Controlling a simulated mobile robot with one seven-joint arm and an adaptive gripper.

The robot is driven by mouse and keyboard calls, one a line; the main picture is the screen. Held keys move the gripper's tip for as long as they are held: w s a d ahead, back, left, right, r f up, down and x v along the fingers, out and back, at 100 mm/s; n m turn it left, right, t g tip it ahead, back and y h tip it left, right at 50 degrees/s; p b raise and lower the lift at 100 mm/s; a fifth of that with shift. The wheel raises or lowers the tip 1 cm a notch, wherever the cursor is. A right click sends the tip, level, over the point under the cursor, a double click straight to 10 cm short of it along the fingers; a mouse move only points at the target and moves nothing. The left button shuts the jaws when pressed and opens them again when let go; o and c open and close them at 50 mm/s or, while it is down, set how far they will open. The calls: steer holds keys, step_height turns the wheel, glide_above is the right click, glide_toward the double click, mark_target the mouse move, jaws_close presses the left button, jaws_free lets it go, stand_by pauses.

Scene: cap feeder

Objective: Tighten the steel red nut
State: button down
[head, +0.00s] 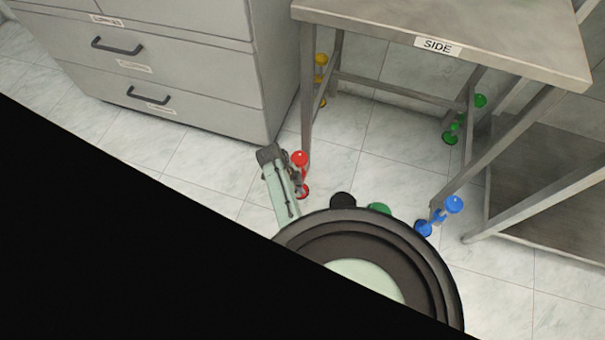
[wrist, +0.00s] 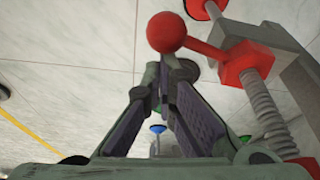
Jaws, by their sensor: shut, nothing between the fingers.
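The red nut (wrist: 247,64) sits on a steel threaded rod (wrist: 268,108) at the right of the wrist view. A red arm runs from it to a round red knob (wrist: 166,32). In the head view, red parts (head: 300,158) show by the front left leg of the table marked SIDE, partly hidden by my arm. My gripper (wrist: 167,72) is shut and empty. In the wrist view its fingertips lie just below the red knob, left of the nut; I cannot tell whether they touch the knob.
The table leg (head: 307,95) and grey drawer cabinet (head: 190,70) stand close to my arm. Yellow (head: 320,60), green (head: 451,138) and blue (head: 454,204) parts show at other legs. The tiled floor (head: 380,165) under the table is mostly clear.

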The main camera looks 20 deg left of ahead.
steer(key=shift+s+a+b, duration=0.2)
steer(key=shift+a+b, duration=0.15)
steer(key=shift+a, duration=1.4)
